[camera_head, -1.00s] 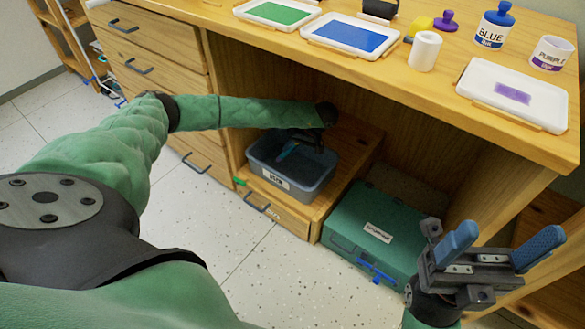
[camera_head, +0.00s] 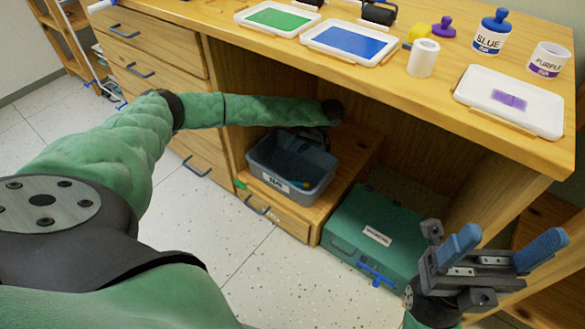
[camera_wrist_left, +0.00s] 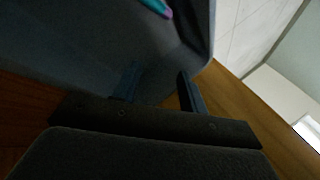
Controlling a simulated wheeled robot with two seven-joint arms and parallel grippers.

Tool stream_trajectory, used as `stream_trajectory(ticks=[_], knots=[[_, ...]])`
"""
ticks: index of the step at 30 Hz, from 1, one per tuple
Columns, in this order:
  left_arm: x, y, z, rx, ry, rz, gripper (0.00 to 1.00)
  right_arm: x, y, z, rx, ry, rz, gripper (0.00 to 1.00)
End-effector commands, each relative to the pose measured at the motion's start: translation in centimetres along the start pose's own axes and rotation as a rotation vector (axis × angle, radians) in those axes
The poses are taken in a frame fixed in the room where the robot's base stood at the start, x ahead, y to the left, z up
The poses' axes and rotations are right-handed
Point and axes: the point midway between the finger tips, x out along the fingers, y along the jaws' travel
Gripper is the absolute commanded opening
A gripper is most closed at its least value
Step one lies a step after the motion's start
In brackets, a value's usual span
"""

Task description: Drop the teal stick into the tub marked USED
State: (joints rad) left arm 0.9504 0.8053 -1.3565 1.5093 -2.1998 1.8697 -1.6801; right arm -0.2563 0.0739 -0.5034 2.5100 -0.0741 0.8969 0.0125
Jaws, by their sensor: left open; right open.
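The grey-blue tub (camera_head: 262,170) stands on the low wooden shelf under the desk; the print on its white front label is too small to read surely. The teal stick (camera_wrist_left: 157,7) lies inside the tub at the top edge of the left wrist view, with a purple end. In the head view only a small bit of colour shows in the tub. My left gripper (camera_wrist_left: 158,88) is open and empty, over the tub's rear rim. My right gripper (camera_head: 500,250) is open and empty at the lower right, in front of the desk.
The desk top (camera_head: 440,108) overhangs the tub and my left forearm. A green case (camera_head: 370,225) sits right of the shelf. Paint trays, a blue ink jar (camera_head: 490,35) and a purple ink jar (camera_head: 549,60) stand on top. The speckled floor in front is clear.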

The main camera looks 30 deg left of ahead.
Motion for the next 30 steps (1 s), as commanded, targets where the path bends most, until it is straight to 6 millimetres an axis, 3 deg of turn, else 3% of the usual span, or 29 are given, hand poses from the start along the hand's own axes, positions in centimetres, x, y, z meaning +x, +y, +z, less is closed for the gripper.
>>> stream_trajectory(ticks=[3,9,30], knots=[[-2.2,-0.1,-0.1,0.001,0.001,0.002,0.42,0.8,0.1,-0.1,0.002,0.006,0.007,0.74],[-4.3,-0.1,0.0,0.000,0.000,0.000,0.42,1.4,0.2,-0.2,0.006,0.016,0.017,0.74],[-5.1,-0.4,-0.1,0.000,0.000,0.000,0.42,1.8,0.2,-0.2,0.006,0.016,0.022,0.74]])
